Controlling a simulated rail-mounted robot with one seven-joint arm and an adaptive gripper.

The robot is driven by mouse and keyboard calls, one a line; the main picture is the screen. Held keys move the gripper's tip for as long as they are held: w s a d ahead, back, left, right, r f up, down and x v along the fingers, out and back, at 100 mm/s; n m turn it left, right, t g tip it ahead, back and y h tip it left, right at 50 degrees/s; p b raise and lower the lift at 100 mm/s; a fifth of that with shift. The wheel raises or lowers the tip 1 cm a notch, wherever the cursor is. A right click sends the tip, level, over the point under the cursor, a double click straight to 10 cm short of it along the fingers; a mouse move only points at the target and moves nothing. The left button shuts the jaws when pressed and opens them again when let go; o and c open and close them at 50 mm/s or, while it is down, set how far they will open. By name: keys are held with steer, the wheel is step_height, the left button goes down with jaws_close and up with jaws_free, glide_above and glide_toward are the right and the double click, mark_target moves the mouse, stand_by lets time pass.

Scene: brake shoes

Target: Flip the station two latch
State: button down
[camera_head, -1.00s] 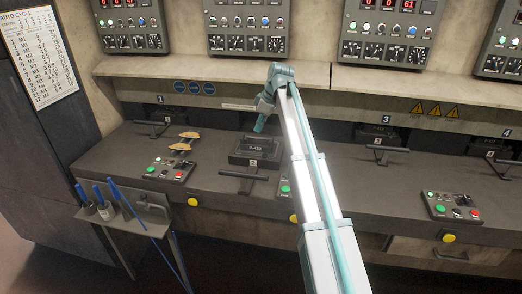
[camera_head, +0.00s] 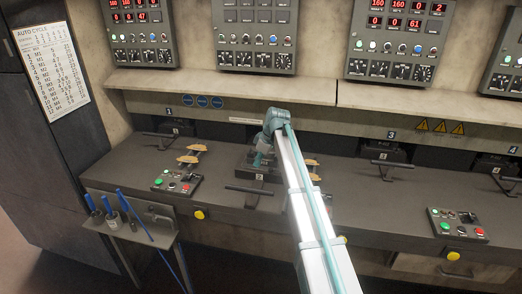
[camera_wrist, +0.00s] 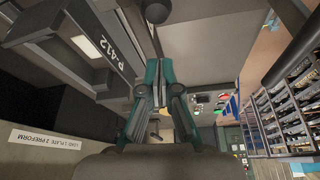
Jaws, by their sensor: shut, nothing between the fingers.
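The station two block (camera_head: 268,172) is dark and sits on the bench, partly hidden behind my arm. In the wrist view the block marked P-412 (camera_wrist: 112,45) fills the upper left. The station two latch (camera_head: 250,190) is a dark bar handle in front of the block. In the wrist view a dark round knob on a short stem (camera_wrist: 157,12) shows just beyond my fingertips; it looks like a latch end. My gripper (camera_head: 258,160) is low over the block. Its teal fingers (camera_wrist: 155,62) are shut and empty. I cannot tell whether they touch the stem.
A button panel (camera_head: 175,182) lies left of station two, near tan brake shoes (camera_head: 190,155). Another handle (camera_head: 387,168) stands at station three. The overhanging shelf (camera_head: 230,88) runs behind and above. A small side table (camera_head: 125,222) holds blue-handled tools.

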mark_target(272, 169)
steer(key=d, duration=0.1)
steer(key=s+d, duration=0.1)
steer(key=d+p, duration=0.1)
steer(key=shift+s+d+f, duration=0.1)
steer(key=shift+s+f, duration=0.1)
steer(key=shift+s, duration=0.2)
steer(key=shift+d+n, duration=0.1)
steer(key=shift+n, duration=0.2)
